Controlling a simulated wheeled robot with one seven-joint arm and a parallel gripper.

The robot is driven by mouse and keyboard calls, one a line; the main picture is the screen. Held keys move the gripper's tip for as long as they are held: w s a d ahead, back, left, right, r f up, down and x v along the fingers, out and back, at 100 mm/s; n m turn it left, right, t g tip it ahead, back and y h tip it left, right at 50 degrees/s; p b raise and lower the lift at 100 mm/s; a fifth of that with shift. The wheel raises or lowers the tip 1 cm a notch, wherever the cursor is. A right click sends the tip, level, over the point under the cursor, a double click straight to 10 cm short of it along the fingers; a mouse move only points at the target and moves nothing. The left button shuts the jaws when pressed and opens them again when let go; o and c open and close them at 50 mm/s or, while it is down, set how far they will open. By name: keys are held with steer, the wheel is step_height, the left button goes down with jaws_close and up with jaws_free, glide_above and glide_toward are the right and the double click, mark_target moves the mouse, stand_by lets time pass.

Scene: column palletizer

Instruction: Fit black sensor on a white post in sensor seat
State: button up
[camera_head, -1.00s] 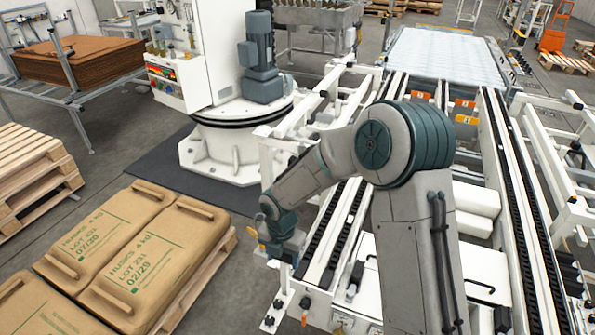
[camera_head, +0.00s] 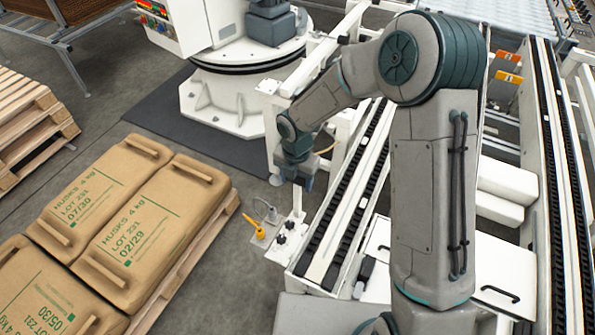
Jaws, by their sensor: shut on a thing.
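My gripper (camera_head: 299,180) points down beside the conveyor's near left corner, over the floor side. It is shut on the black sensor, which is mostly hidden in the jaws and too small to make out. A narrow white post (camera_head: 297,204) shows right under the jaws. Whether its foot touches anything below is not clear. Just left of it is a small grey plate (camera_head: 262,240) with a yellow lever (camera_head: 257,229) and a grey plug with a cable (camera_head: 271,214). This looks like the sensor seat, but I cannot tell for sure.
Two black knobs (camera_head: 285,232) sit on a white bracket close below the gripper. Conveyor rails (camera_head: 340,235) run on the right. Brown sacks (camera_head: 130,225) lie on a pallet at left. A white round machine base (camera_head: 240,95) stands behind. Floor between is clear.

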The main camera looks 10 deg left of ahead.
steer(key=shift+s+a+f+b, duration=0.1)
steer(key=shift+f+b, duration=0.45)
steer(key=shift+f, duration=0.1)
steer(key=shift+s+a+f+b, duration=0.1)
steer(key=shift+f+b, duration=0.45)
steer(key=shift+f, duration=0.05)
step_height(320, 180, down, 4)
steer(key=b, duration=0.3)
steer(key=shift+f+b, duration=0.15)
steer(key=shift+b, duration=0.15)
steer(key=shift+w+d, duration=0.1)
steer(key=shift+w, duration=0.05)
steer(key=shift+f, duration=0.1)
steer(key=shift+f, duration=0.3)
steer(key=shift+f+b, duration=0.4)
steer(key=shift+f, duration=0.15)
stand_by(0.8)
steer(key=o, duration=1.7)
